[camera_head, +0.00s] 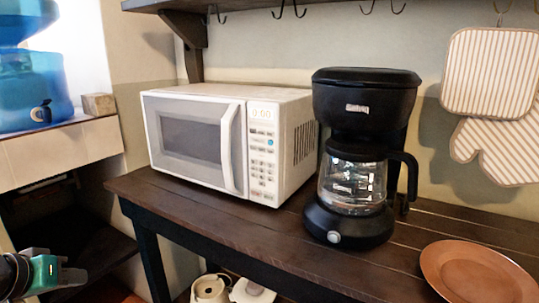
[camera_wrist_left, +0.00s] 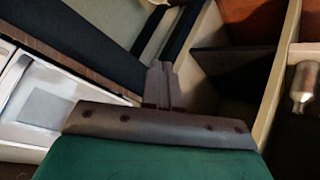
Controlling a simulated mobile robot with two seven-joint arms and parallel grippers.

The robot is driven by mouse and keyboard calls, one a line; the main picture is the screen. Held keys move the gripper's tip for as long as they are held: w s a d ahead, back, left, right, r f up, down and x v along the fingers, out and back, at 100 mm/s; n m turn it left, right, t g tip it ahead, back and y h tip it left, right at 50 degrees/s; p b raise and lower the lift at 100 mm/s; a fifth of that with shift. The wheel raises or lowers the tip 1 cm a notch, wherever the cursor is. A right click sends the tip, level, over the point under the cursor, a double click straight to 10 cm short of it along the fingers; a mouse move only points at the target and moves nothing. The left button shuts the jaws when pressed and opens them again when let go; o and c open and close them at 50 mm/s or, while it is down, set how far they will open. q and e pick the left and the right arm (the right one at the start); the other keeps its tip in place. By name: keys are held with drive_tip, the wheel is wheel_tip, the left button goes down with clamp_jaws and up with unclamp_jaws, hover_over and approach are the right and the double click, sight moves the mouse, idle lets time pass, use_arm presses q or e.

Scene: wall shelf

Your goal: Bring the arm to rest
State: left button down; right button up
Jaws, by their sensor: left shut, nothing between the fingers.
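My left gripper (camera_head: 72,275) is at the lower left corner of the head view, low in front of the dark shelves and left of the table leg. In the left wrist view its two fingers (camera_wrist_left: 160,85) are together with nothing between them. It touches nothing that I can make out. My right gripper is in neither view.
A dark wooden table (camera_head: 240,232) holds a white microwave (camera_head: 190,140), a black coffee maker (camera_head: 362,100) and a brown plate (camera_head: 478,272). A blue water jug (camera_head: 30,85) stands on a ledge at left. Pot holders (camera_head: 490,75) hang at right.

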use_arm(q)
drive_tip(key=s+d+f+m, duration=0.2)
drive_tip(key=s+d+f, duration=0.2)
drive_tip(key=f, duration=0.4)
drive_tip(key=s+d+f+m, duration=0.1)
drive_tip(key=s+d+f, duration=0.35)
drive_tip(key=f, duration=0.35)
drive_tip(key=s+d+f+m+t+h, duration=0.1)
drive_tip(key=s+d+m, duration=0.1)
drive_tip(key=d, duration=0.6)
drive_tip(key=s+d+f+m+t+h, duration=0.1)
drive_tip(key=s+d+f, duration=0.1)
drive_tip(key=d, duration=0.7)
drive_tip(key=s+a+r+y+p, duration=0.1)
drive_tip(key=a+r+p, duration=0.2)
drive_tip(key=r+p, duration=0.6)
drive_tip(key=p, duration=0.4)
drive_tip(key=shift+r+p, duration=0.35)
drive_tip(key=shift+p, duration=0.05)
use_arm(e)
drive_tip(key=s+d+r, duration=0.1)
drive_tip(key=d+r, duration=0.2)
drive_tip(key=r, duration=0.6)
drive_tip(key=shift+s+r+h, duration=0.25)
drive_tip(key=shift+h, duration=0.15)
